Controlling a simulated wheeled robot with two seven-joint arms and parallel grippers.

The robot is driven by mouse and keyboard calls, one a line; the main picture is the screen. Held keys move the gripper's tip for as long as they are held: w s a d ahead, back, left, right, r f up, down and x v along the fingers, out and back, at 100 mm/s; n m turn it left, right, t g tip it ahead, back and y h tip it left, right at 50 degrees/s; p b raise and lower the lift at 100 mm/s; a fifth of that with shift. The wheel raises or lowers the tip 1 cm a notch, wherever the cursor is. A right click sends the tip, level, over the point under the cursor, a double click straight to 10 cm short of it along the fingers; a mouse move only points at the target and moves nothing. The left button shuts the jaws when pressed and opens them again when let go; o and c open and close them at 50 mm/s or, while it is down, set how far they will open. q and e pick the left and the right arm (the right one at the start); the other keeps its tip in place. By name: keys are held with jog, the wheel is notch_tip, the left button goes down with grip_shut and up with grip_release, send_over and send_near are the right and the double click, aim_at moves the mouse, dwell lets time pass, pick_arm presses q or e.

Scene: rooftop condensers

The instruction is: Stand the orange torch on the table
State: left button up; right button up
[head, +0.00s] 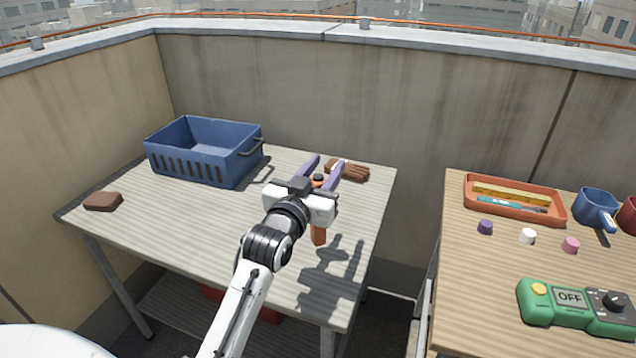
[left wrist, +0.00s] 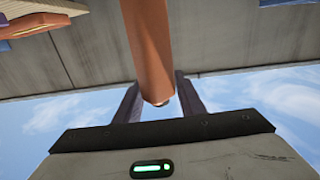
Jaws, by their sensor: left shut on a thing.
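My left gripper (head: 320,175) reaches over the striped table (head: 215,215) with its two purple fingers pointing away from me. It is shut on the orange torch (head: 319,235), whose dark top shows between the fingers and whose orange lower part shows below the gripper. The torch looks about upright; its middle is hidden by the gripper. I cannot tell whether its lower end touches the table. In the left wrist view the torch (left wrist: 148,45) runs down from the top edge to between the fingers (left wrist: 158,98). My right gripper is in neither view.
A blue crate (head: 185,165) stands at the table's back left, a brown block (head: 103,201) at its left edge, and a brown bundle (head: 350,172) beyond the gripper. A second table (head: 465,265) at right holds an orange tray (head: 558,217), mugs, small caps and a green switch box (head: 570,318).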

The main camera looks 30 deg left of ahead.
pick_arm(q)
jog(key=shift+f+b, duration=0.3)
jog(key=shift+f, duration=1.5)
jog(key=o, duration=1.2)
jog(key=shift+f, duration=0.1)
jog(key=v, duration=0.7)
jog(key=shift+s, duration=0.25)
